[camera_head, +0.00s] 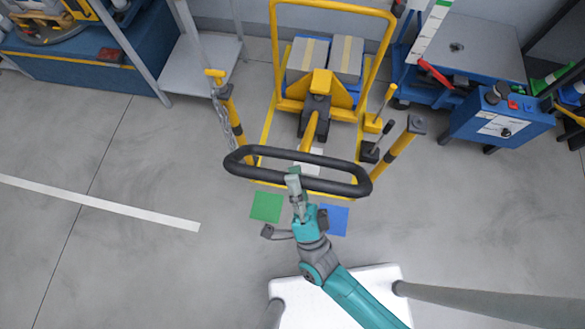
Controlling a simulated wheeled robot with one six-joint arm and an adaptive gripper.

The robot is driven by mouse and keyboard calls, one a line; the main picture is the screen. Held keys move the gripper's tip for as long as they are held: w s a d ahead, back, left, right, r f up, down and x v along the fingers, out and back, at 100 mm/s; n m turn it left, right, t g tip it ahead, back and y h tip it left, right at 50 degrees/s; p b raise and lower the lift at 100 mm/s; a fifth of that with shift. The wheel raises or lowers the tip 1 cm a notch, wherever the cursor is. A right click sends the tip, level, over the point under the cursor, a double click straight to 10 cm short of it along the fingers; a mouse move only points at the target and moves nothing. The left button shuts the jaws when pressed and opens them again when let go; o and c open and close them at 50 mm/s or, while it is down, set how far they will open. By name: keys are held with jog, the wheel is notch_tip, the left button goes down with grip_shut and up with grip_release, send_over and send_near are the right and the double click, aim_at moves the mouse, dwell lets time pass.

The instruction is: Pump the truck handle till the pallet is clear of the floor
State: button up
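The yellow pallet truck (318,84) stands at the upper middle with its yellow frame upright. Its handle is a black oval loop (262,152) on a yellow shaft (309,130), reaching toward me. My gripper (294,180) overlaps the loop's near bar in the picture. I cannot tell whether its fingers are closed around the bar or only over it. Grey boxes with yellow tape (346,60) sit on the truck behind the frame. The pallet and its gap to the floor are hidden behind the truck and boxes.
A green square (266,206) and a blue square (338,220) mark the floor beside my gripper. Yellow-black posts (393,150) flank the truck, one with a chain (222,120). A blue cabinet (497,118) stands right. A white floor line (110,206) crosses open floor left.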

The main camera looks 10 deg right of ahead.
jog(key=o, duration=0.3)
jog(key=shift+d, duration=0.1)
jog(key=shift+r, duration=0.15)
notch_tip(320, 180, up, 10)
jog(key=shift+f, duration=0.15)
dwell(0.6)
